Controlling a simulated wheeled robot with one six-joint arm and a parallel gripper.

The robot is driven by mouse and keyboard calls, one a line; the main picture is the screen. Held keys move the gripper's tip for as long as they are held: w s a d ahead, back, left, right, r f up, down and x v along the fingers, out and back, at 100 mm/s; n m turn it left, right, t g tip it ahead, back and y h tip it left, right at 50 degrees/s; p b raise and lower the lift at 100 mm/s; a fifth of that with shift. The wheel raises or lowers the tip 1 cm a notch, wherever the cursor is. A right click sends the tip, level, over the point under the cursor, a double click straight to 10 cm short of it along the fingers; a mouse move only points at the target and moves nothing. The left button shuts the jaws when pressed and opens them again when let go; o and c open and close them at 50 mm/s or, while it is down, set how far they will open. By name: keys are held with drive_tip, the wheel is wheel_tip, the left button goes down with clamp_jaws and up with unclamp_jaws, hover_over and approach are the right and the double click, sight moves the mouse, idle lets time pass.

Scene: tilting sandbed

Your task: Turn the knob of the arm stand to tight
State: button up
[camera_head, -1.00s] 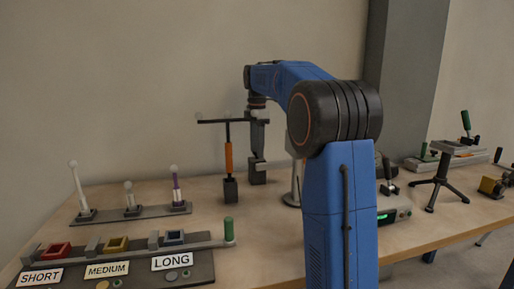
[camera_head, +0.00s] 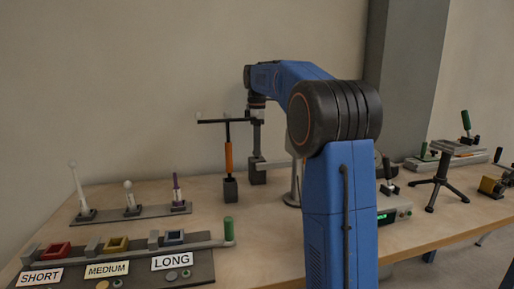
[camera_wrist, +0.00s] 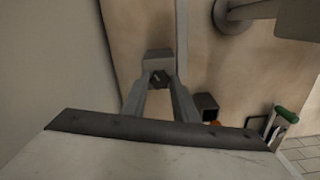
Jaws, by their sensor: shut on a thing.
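My gripper (camera_head: 258,152) points down at the back of the table, behind my blue arm. In the wrist view its two fingers (camera_wrist: 158,85) close around a small dark knob (camera_wrist: 158,77). The knob sits by a grey block (camera_wrist: 157,58) on the arm stand. The stand's pale horizontal arm (camera_head: 274,162) runs to the right toward its upright (camera_head: 292,186), partly hidden by my arm. The gripper shows edge-on and narrow in the head view. The knob itself is too small or covered to make out there.
A T-shaped stand with an orange handle (camera_head: 229,157) stands close left of my gripper. A rack of pegs (camera_head: 130,212) and a labelled tray (camera_head: 205,262) are at the left front. A device with a green display (camera_head: 393,213) and a black tripod (camera_head: 437,185) are at the right.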

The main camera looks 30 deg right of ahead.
drive_tip(key=m, duration=0.4)
drive_tip(key=shift+m, duration=2.1)
drive_tip(key=o, duration=1.1)
drive_tip(key=shift+c, duration=0.2)
drive_tip(key=shift+r, duration=0.15)
wheel_tip(320, 180, up, 17)
